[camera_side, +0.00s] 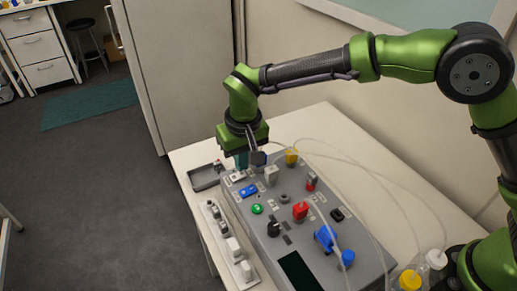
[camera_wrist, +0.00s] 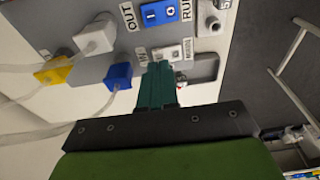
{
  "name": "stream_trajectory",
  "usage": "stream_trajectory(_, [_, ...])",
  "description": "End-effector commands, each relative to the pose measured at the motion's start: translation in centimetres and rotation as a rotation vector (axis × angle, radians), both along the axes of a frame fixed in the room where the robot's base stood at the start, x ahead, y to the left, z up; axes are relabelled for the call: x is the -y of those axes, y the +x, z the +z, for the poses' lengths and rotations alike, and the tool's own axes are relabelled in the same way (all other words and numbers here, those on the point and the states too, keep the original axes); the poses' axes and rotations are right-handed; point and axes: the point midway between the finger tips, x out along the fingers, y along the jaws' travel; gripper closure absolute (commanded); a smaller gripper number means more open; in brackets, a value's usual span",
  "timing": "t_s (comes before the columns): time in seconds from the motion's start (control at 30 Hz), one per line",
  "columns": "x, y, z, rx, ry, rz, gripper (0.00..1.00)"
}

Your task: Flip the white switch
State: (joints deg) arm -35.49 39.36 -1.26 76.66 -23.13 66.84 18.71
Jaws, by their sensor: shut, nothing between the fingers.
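The white switch (camera_side: 238,176) sits near the far left corner of the grey device panel (camera_side: 290,232), just beyond the blue switch. In the wrist view the white switch (camera_wrist: 168,52) lies just past my fingertips and is partly hidden by them. My gripper (camera_side: 241,165) points down over that corner with its teal fingers. In the wrist view the gripper (camera_wrist: 157,66) has its fingers together with nothing between them. The fingertips are very close to the white switch; I cannot tell whether they touch it.
The blue switch (camera_side: 249,190) and green button (camera_side: 257,209) lie nearer on the panel. White (camera_wrist: 95,37), yellow (camera_wrist: 53,72) and blue (camera_wrist: 118,76) connectors with tubes stand beside the fingers. A small tray (camera_side: 205,177) and a power strip (camera_side: 230,245) lie left of the device.

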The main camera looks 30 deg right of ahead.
Motion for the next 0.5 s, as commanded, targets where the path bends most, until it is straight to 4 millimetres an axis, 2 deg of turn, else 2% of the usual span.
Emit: stream_trajectory(0.5, [0.0,-0.02,-0.82,-0.001,0.0,0.0,1.0])
